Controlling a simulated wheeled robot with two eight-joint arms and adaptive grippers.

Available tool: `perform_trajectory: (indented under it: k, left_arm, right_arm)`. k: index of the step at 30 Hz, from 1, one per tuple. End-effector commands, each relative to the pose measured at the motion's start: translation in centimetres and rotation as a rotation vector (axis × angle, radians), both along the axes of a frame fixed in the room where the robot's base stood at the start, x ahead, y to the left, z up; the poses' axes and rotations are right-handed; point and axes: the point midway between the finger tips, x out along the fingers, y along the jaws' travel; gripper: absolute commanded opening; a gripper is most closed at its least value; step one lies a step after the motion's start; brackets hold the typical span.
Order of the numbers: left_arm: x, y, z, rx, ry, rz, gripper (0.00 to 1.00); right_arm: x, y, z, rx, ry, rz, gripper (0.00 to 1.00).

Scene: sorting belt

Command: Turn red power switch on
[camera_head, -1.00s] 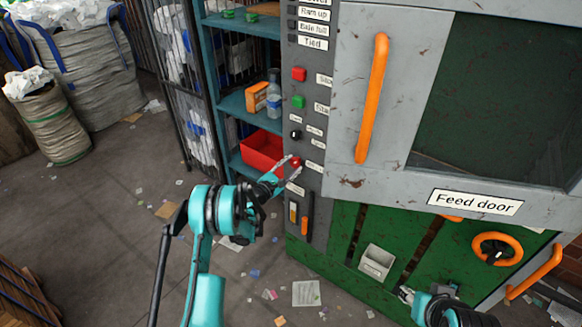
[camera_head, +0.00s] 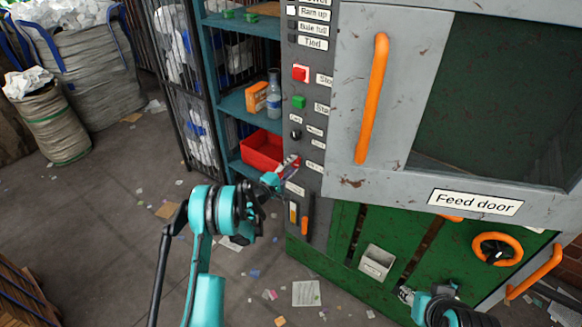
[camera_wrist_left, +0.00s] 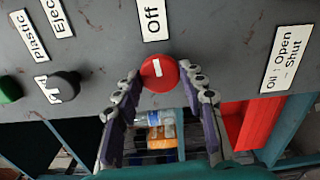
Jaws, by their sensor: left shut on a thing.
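The red power switch (camera_wrist_left: 160,73) is a round red knob on the grey control panel (camera_head: 312,180). Its white mark points up toward the "Off" label (camera_wrist_left: 153,18) in the left wrist view. My left gripper (camera_head: 289,166) is at the panel, its fingers closed in on either side of the knob. The fingers (camera_wrist_left: 162,88) also show in the left wrist view, with their tips at the knob's lower sides. In the head view the fingers mostly hide the knob. My right gripper (camera_head: 404,293) is low at the right, apart from the panel; its opening is unclear.
Above on the panel are a red button (camera_head: 299,74), a green button (camera_head: 298,102) and a black selector (camera_head: 295,134). An orange lever (camera_head: 305,226) is below. Shelves with a red bin (camera_head: 257,148) stand at left. The feed door (camera_head: 400,100) is at right.

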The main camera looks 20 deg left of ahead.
Motion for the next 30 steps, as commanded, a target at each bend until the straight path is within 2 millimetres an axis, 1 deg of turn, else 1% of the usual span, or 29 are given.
perform_trajectory:
  k: [9,23,24,25,26,30]
  left_arm:
    - [0.0,-0.06,-0.03,0.085,-0.031,-0.001,0.12]
    - [-0.01,-0.06,-0.04,0.095,-0.034,-0.001,0.11]
    - [-0.01,-0.06,-0.04,0.095,-0.034,-0.001,0.48]
    - [-0.01,-0.06,-0.04,0.095,-0.034,-0.001,0.56]
    - [-0.01,-0.06,-0.03,0.095,-0.034,-0.001,0.62]
    - [-0.01,-0.04,-0.03,0.094,-0.034,-0.001,0.62]
  right_arm:
    - [0.0,0.0,-0.01,0.0,0.0,0.0,0.4]
    - [0.0,0.0,-0.01,0.0,0.0,0.0,0.4]
    - [0.01,0.0,-0.01,0.0,0.0,0.0,0.4]
    - [0.01,0.0,-0.01,0.0,0.0,0.0,0.4]
    - [0.01,0.0,-0.01,0.0,0.0,0.0,0.4]
    - [0.0,0.0,0.0,0.0,0.0,0.0,0.4]
